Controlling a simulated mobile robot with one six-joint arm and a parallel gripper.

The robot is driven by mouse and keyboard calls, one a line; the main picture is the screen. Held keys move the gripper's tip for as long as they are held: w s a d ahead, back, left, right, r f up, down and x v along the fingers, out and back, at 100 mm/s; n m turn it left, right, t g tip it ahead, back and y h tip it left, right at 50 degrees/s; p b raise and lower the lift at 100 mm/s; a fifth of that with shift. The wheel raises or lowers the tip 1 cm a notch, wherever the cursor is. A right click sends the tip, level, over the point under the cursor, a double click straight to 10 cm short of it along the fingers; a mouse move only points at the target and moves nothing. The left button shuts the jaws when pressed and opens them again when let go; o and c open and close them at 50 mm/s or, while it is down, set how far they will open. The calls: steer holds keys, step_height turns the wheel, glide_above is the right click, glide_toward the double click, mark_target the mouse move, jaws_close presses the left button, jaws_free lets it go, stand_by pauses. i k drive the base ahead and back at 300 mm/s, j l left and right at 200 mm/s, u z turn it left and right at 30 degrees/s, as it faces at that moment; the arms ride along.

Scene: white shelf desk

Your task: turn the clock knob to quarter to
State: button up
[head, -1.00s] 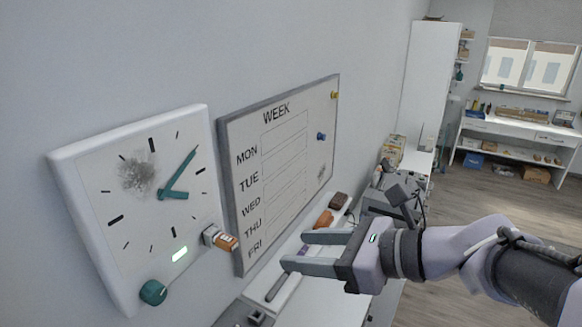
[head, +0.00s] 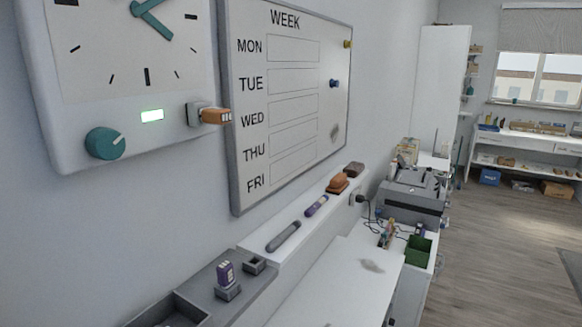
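The white square wall clock (head: 112,78) is at the upper left, its top cut off by the frame edge. Its teal hands (head: 150,15) show only in part. The teal round knob (head: 105,143) sits at the clock's lower left corner, with a pale mark pointing to the right and slightly up. An orange-brown plug-like piece (head: 215,116) sticks out of a grey holder at the clock's right edge. My gripper is out of view.
A WEEK whiteboard (head: 236,185) hangs right of the clock. Below, a ledge (head: 262,240) holds markers and an eraser. A grey tray (head: 200,318) with a purple piece (head: 225,272) is at the bottom. A grey printer (head: 412,200) and green bin (head: 418,250) stand to the right.

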mark_target(107, 144)
steer(key=u, duration=1.25)
